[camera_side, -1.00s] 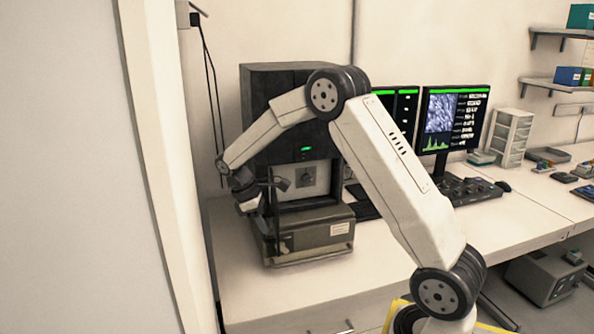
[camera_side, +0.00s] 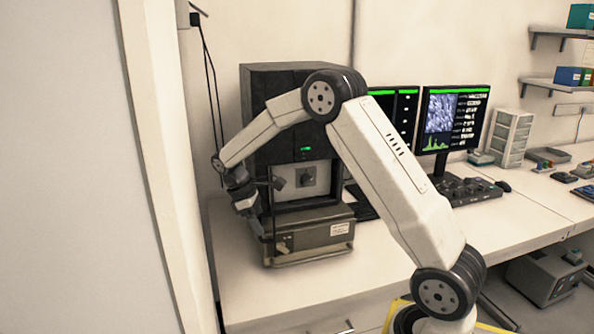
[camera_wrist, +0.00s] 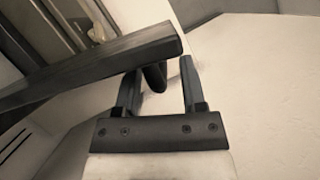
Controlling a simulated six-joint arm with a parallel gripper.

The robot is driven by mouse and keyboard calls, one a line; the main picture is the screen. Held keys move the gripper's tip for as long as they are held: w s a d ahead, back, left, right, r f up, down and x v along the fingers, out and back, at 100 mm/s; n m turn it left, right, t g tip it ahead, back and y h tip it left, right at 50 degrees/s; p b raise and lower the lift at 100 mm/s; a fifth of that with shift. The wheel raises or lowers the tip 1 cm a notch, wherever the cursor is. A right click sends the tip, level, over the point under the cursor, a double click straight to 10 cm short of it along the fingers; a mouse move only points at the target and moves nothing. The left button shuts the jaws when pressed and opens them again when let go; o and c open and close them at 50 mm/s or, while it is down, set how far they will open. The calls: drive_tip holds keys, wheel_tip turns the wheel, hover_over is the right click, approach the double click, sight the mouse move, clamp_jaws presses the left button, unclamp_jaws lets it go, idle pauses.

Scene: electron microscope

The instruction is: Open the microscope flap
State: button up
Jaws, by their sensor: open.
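The microscope (camera_side: 262,88) is a tall dark cabinet on the bench in the side view, with a pale panel and a knob at its middle. A low dark grey front section (camera_side: 325,238) juts out at its foot; I cannot tell for sure which part is the flap. My gripper (camera_side: 272,215) is at the left front corner of that section, partly hidden against dark parts. In the wrist view my gripper (camera_wrist: 159,75) is open. A dark curved piece (camera_wrist: 155,77) shows between its fingers, and a thick dark bar (camera_wrist: 120,55) crosses close beside the left finger.
Two monitors (camera_side: 455,118) and a control panel (camera_side: 465,190) stand right of the microscope. The white bench (camera_side: 500,230) is clear in front of them. A wall edge (camera_side: 165,170) rises close on the left. A grey box (camera_side: 545,275) sits below the bench.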

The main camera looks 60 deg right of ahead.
drive_tip(key=v, duration=0.7)
drive_tip(key=shift+r, duration=0.25)
drive_tip(key=shift+w+a, duration=0.1)
drive_tip(key=s+a+f+m+t, duration=0.2)
drive_tip(key=s+a+f+t, duration=0.1)
drive_tip(key=s+a, duration=0.4)
drive_tip(key=s+a+f+m+t+y, duration=0.1)
drive_tip(key=s+a+f, duration=0.4)
drive_tip(key=s, duration=0.5)
drive_tip(key=a+m+t, duration=0.1)
drive_tip(key=t, duration=0.1)
drive_tip(key=shift+s+a+f+t+y, duration=0.2)
drive_tip(key=shift+a+t+y, duration=0.1)
drive_tip(key=shift+a+t, duration=0.1)
idle(0.6)
